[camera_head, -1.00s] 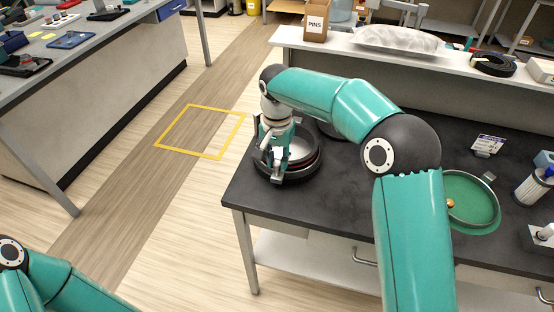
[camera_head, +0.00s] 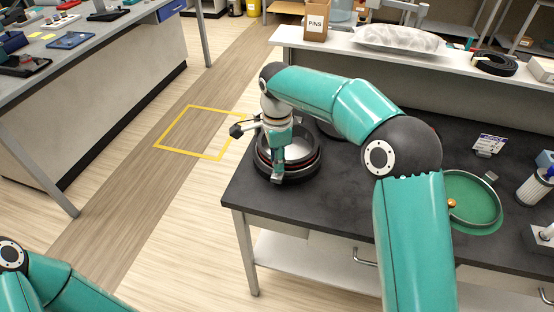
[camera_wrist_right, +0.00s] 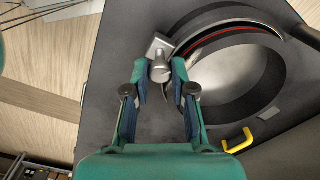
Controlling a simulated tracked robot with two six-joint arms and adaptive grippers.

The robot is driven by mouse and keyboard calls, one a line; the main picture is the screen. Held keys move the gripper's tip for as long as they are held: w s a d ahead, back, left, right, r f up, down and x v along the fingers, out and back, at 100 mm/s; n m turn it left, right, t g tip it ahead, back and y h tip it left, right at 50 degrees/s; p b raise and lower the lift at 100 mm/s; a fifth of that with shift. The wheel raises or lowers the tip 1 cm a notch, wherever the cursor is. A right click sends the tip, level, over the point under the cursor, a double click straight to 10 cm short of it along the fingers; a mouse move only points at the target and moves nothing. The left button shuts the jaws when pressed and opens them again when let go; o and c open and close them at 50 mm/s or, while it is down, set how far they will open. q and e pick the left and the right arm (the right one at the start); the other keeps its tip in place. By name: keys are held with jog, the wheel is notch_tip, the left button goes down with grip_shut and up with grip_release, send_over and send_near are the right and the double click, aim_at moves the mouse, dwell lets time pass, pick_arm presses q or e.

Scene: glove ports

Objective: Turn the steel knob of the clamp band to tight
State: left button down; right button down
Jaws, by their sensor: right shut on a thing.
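The clamp band is a dark ring with a red line (camera_head: 316,168) around a pale metal round, on the left end of the black bench. In the right wrist view the ring (camera_wrist_right: 222,18) fills the upper right. The steel knob (camera_wrist_right: 161,62), a grey metal piece with a squarish top, sits beside the ring's left edge. My right gripper (camera_head: 279,174) is over the near left side of the ring. In the wrist view its two fingers (camera_wrist_right: 161,78) are shut on the knob, one on each side. In the head view the knob is hidden by the gripper.
A green round dish (camera_head: 478,222) and a white cylinder (camera_head: 528,190) stand at the bench's right. A yellow handle-like piece (camera_wrist_right: 238,141) shows near the ring in the wrist view. The front left bench top is clear. My left arm shows only at lower left.

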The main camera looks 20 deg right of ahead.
jog(key=m, duration=0.5)
jog(key=shift+m+b, duration=0.3)
jog(key=m, duration=0.4)
jog(key=shift+m, duration=0.4)
jog(key=c, duration=1)
grip_release()
jog(key=shift+o, duration=0.2)
notch_tip(320, 180, up, 12)
jog(key=shift+f, duration=0.1)
